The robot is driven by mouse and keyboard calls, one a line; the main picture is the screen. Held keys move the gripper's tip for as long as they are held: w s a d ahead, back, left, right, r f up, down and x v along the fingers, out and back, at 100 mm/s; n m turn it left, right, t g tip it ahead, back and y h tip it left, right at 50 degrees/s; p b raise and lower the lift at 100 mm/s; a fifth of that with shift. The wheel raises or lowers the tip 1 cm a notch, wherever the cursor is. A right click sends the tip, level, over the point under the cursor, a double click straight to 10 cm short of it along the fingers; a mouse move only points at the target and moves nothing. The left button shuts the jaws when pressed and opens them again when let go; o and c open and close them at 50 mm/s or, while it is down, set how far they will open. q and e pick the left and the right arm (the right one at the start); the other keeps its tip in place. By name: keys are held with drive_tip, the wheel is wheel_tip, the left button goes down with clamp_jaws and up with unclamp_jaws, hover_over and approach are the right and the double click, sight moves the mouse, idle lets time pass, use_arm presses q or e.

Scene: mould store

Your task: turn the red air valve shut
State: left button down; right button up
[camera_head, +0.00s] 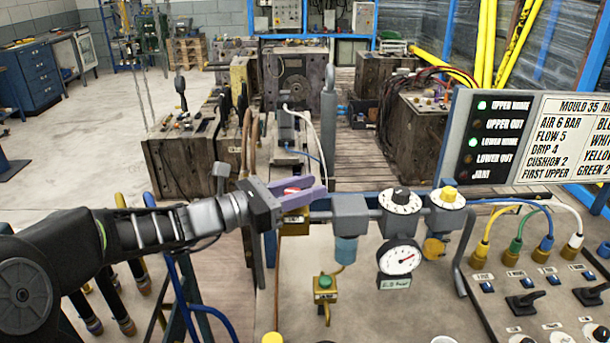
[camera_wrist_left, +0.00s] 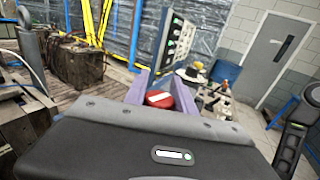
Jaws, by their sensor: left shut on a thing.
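The red air valve (camera_head: 291,190) sits on a brass body (camera_head: 294,222) at the left end of the air line. Only a little of its red top shows in the head view, between purple fingers. In the left wrist view the red knob (camera_wrist_left: 159,98) with a white bar across its top lies between the two fingers. My left gripper (camera_head: 302,193) reaches in from the left and is shut on this knob. The fingers also show in the left wrist view (camera_wrist_left: 160,95). My right gripper is in neither view.
A sign board (camera_head: 540,135) rises at the right. Hoses and switches cover the panel (camera_head: 530,290). Open floor lies at the left.

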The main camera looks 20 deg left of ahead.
use_arm(q)
drive_tip(key=m+g+h+p, duration=0.2)
drive_tip(key=h, duration=0.1)
drive_tip(key=shift+s+d+r+m+g, duration=0.1)
drive_tip(key=shift+s+d+m+g, duration=0.1)
drive_tip(key=shift+m+g, duration=0.15)
drive_tip(key=shift+s+m+g+h, duration=0.15)
drive_tip(key=shift+m+g+h, duration=0.4)
drive_tip(key=shift+g, duration=0.3)
drive_tip(key=shift+s+d+m+g+h, duration=0.15)
drive_tip(key=shift+m+g+h, duration=0.4)
drive_tip(key=shift+g, duration=0.25)
drive_tip(key=shift+d+m+g, duration=0.1)
drive_tip(key=shift+m+g, duration=0.15)
drive_tip(key=shift+g, duration=0.05)
drive_tip(key=c, duration=1)
unclamp_jaws()
drive_tip(key=shift+c, duration=0.2)
wheel_tip(320, 180, up, 10)
drive_tip(key=p, duration=0.1)
